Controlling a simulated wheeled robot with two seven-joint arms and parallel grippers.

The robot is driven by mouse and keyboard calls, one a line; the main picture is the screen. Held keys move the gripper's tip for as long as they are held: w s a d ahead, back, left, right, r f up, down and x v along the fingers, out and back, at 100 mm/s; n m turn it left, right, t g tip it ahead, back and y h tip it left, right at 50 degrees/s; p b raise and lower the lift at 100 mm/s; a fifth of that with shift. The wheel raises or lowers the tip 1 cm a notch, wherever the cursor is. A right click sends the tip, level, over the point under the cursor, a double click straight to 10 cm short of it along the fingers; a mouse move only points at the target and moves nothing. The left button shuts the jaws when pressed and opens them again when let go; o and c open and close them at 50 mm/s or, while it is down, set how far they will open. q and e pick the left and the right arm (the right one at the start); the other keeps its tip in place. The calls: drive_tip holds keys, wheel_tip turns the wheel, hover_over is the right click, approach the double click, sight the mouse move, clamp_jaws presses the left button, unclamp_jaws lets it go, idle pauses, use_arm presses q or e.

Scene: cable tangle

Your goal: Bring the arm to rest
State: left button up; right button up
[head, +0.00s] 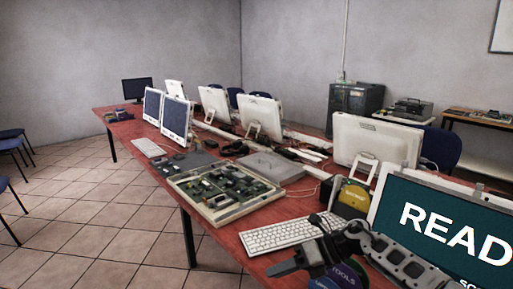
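My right arm (400,258) comes in from the lower right corner, over the near end of the red table (225,262). Its dark gripper (290,265) is at the bottom, just in front of the white keyboard (280,234). The fingers are small and dark, so I cannot tell whether they are open or shut. I see nothing clearly held in it. My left gripper is not in view.
A large screen reading "READ" (440,230) stands close at the right. A round item marked "TOOLS" (345,277) is below my arm. A tray of electronic parts (222,190), several monitors and thin cables crowd the table. The tiled floor (90,225) at left is mostly open.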

drive_tip(key=s+a+f+m+t+y, duration=0.2)
drive_tip(key=s+a+m+t+y, duration=0.35)
drive_tip(key=m+t, duration=0.85)
drive_tip(key=s+d+f+m+g+h, duration=0.2)
drive_tip(key=s+d+f+m+h, duration=0.4)
drive_tip(key=s+m, duration=0.4)
drive_tip(key=s+d+f+m+g+h, duration=0.1)
drive_tip(key=s+d+f+m+h, duration=0.6)
drive_tip(key=m, duration=0.9)
drive_tip(key=s+d+h, duration=0.2)
drive_tip(key=s, duration=0.2)
drive_tip(key=shift+f+m+g, duration=0.2)
drive_tip(key=shift+m+g, duration=0.1)
drive_tip(key=shift+g, duration=0.1)
